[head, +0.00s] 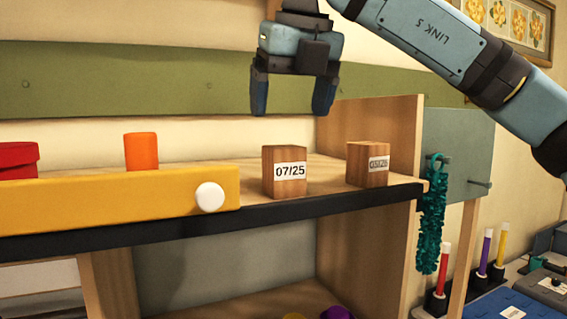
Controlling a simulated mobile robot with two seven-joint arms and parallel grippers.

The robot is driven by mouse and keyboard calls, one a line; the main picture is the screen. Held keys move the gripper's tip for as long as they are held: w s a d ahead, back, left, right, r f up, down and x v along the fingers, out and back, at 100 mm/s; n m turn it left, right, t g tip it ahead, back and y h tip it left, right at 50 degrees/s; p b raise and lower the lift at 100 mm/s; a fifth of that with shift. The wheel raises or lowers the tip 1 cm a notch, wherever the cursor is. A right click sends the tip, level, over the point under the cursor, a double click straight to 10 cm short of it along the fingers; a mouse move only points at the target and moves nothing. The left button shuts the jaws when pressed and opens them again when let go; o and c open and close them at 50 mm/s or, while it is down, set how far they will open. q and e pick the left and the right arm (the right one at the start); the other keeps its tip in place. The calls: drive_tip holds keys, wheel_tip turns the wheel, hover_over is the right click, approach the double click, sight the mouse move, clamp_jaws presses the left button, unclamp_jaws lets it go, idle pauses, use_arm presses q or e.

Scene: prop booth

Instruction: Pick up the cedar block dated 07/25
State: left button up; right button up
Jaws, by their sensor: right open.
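The cedar block dated 07/25 (284,184) stands upright on the wooden shelf, its white label facing me. A second cedar block (367,176) stands to its right, turned a little; its label is hard to read and seems to say 05/26 or similar. My right gripper (293,108) hangs above the 07/25 block, fingers pointing down, open and empty. A clear gap shows between the fingertips and the block top. My left gripper is out of view.
A yellow drawer-like front (120,199) with a white knob (210,197) stands left of the blocks. Behind it are an orange block (141,151) and a red box (18,160). A wooden side panel (385,130) rises behind the right block; teal tinsel (432,215) hangs beyond it.

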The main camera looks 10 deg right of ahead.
sight(284, 146)
drive_tip(key=x, duration=0.2)
drive_tip(key=w+x, duration=0.1)
drive_tip(key=x, duration=0.1)
drive_tip(key=shift+d+r, duration=0.1)
drive_tip(key=shift+f+p, duration=0.2)
drive_tip(key=shift+p, duration=0.2)
drive_tip(key=x, duration=0.1)
drive_tip(key=p+x, duration=0.2)
drive_tip(key=x, duration=0.1)
drive_tip(key=shift+s+f, duration=0.15)
drive_tip(key=shift+s, duration=0.2)
drive_tip(key=shift+w+f, duration=0.3)
drive_tip(key=shift+f, duration=0.1)
drive_tip(key=shift+s, duration=0.15)
drive_tip(key=shift+c, duration=0.9)
drive_tip(key=shift+r, duration=0.1)
drive_tip(key=c, duration=0.9)
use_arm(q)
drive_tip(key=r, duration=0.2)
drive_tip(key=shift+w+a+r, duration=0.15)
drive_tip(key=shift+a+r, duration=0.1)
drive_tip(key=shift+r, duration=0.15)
use_arm(e)
drive_tip(key=shift+o, duration=0.2)
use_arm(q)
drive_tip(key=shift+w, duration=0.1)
